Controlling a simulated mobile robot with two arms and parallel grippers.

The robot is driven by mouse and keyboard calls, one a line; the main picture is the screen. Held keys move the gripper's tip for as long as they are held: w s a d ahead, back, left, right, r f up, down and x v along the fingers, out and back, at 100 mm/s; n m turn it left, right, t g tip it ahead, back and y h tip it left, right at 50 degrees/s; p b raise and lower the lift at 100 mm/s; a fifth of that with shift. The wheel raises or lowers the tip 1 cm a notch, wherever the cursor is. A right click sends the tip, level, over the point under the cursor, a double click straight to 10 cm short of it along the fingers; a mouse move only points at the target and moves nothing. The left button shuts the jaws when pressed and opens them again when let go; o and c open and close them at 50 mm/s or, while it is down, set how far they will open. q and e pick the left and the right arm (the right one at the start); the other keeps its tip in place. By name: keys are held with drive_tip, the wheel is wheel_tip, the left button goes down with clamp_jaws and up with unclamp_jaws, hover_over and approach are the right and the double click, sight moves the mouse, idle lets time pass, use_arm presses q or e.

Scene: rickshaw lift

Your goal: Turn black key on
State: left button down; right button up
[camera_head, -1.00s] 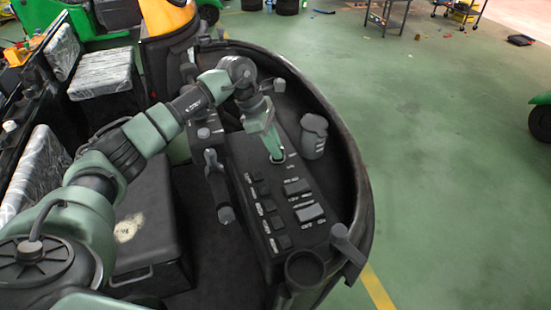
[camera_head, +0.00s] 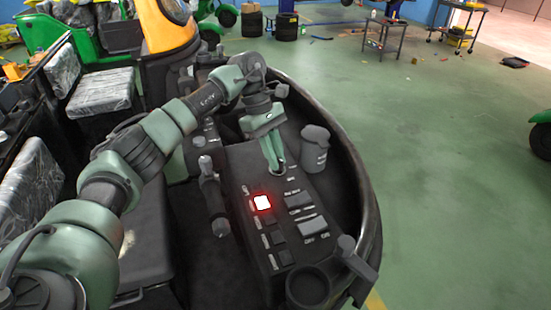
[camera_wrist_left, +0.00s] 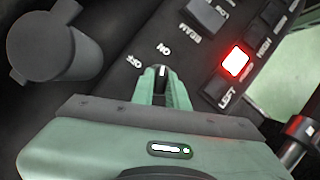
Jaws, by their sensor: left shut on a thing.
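The black key (camera_wrist_left: 162,72) is a small dark knob with a white mark, set in the dark control panel (camera_head: 290,245). In the left wrist view its white mark points up towards the "ON" label, with "OFF" to the left. My left gripper (camera_head: 277,168) reaches down to the far part of the panel. In the left wrist view its green fingers (camera_wrist_left: 161,82) are shut on the key from both sides. The head view hides most of the key behind the fingers. My right gripper is in no view.
A square button (camera_head: 262,202) glows red on the panel and also shows in the left wrist view (camera_wrist_left: 235,61). Dark switches (camera_head: 312,226) lie nearer. A grey lidded cup (camera_head: 314,148) stands right of my gripper. A lever (camera_head: 213,200) rises left of the panel.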

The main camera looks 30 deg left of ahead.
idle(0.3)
use_arm(q)
drive_tip(key=c, duration=1.4)
unclamp_jaws()
drive_tip(key=shift+r, duration=0.1)
drive_tip(key=b+v, duration=0.1)
drive_tip(key=v, duration=0.6)
drive_tip(key=shift+r+b, duration=0.3)
drive_tip(key=shift+b, duration=0.1)
drive_tip(key=shift+a+r, duration=0.1)
drive_tip(key=shift+a, duration=0.05)
